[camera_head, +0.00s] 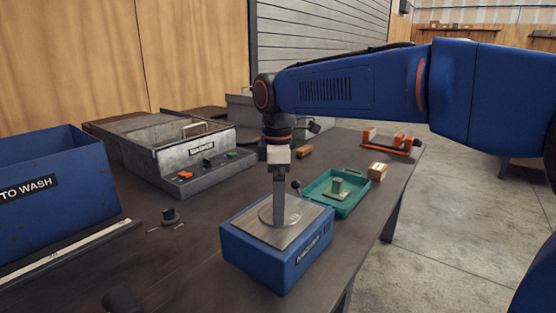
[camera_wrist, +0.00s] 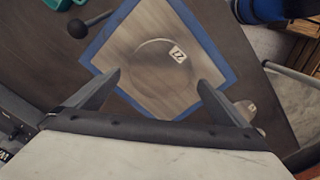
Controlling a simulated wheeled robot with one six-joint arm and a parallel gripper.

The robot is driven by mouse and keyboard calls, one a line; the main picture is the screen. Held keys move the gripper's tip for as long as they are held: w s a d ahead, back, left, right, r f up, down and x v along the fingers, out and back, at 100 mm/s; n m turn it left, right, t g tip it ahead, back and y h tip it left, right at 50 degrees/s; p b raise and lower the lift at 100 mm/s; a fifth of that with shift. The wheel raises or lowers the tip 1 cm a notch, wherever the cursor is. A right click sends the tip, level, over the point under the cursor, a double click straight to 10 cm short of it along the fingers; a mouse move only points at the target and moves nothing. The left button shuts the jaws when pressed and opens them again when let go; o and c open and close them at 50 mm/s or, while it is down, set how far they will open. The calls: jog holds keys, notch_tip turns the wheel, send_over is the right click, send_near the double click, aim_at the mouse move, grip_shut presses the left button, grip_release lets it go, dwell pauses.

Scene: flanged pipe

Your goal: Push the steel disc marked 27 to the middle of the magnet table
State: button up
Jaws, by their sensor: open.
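The magnet table is a blue box with a bare metal top (camera_head: 250,225); in the wrist view its top shows with a blue border (camera_wrist: 196,40). The flat round steel disc (camera_head: 266,217) lies on that top, around its middle as far as I can tell. In the wrist view the disc (camera_wrist: 150,70) carries a white tag that seems to read 27. My gripper (camera_head: 279,222) points down over the disc. Its open fingers (camera_wrist: 158,77) appear on either side of the disc's near edge, with nothing between them. I cannot tell whether the fingertips touch the disc or plate.
A black-knobbed lever (camera_head: 296,185) stands behind the magnet table. A green tray (camera_head: 352,205) sits behind it to the right. A blue TO WASH bin (camera_head: 60,205) and a grey machine (camera_head: 190,160) stand left. A small round tagged piece (camera_wrist: 246,108) shows beside the plate.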

notch_tip(320, 180, up, 16)
jog(key=shift+f, duration=0.2)
dwell(0.4)
jog(key=s+d+f+m+t, duration=0.2)
jog(key=s+d+f+m, duration=0.6)
jog(key=d, duration=0.4)
jog(key=s+d+f+m+t, duration=0.1)
jog(key=s+d+f+m, duration=0.5)
jog(key=d+f, duration=0.45)
jog(key=s+d+f+m+t, duration=0.1)
jog(key=s+d+f+m, duration=0.3)
jog(key=s+f, duration=0.4)
notch_tip(320, 180, down, 2)
jog(key=shift+s+d+t, duration=0.25)
jog(key=shift+d+t, duration=0.15)
jog(key=shift+d, duration=0.2)
